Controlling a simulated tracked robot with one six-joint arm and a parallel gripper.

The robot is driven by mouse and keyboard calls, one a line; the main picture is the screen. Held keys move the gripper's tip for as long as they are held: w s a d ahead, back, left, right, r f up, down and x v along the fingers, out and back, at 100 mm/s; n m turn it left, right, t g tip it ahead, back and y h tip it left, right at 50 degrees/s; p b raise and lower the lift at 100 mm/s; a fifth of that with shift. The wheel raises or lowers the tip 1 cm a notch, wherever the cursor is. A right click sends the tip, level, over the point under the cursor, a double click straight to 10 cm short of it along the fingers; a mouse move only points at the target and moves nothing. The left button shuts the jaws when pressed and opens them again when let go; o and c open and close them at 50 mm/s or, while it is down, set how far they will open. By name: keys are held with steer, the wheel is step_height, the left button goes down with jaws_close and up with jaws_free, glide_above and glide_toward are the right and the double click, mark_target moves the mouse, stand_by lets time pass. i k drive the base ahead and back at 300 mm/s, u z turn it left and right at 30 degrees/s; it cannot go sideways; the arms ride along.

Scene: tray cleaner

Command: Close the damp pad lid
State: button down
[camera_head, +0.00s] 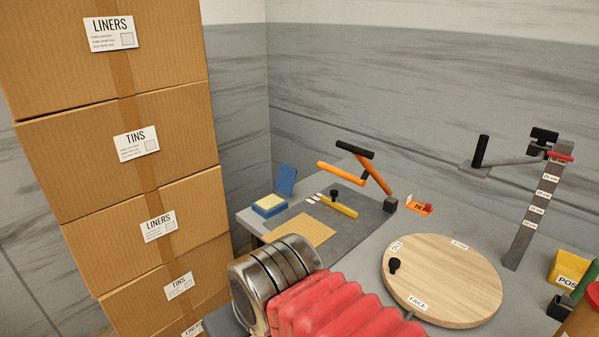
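The damp pad box (268,211) is a small blue box with a yellow pad (270,201) in it. It sits at the left back of the grey table. Its blue lid (286,179) stands up, tilted back at the box's rear right edge, so the box is open. My gripper cannot be made out in this view. A silver, black-banded part with red bellows (335,305) fills the lower middle foreground and looks like part of my arm.
An orange and black lever frame (342,173) stands right of the box. A tan sheet (304,230) lies in front. A round wooden board (450,290), a marked post (535,210) and a yellow box (567,270) are right. Stacked cartons (170,90) rise left.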

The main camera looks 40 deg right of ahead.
mark_target(287, 174)
steer(key=z, duration=0.2)
steer(key=i, duration=1.3)
steer(key=z, duration=0.2)
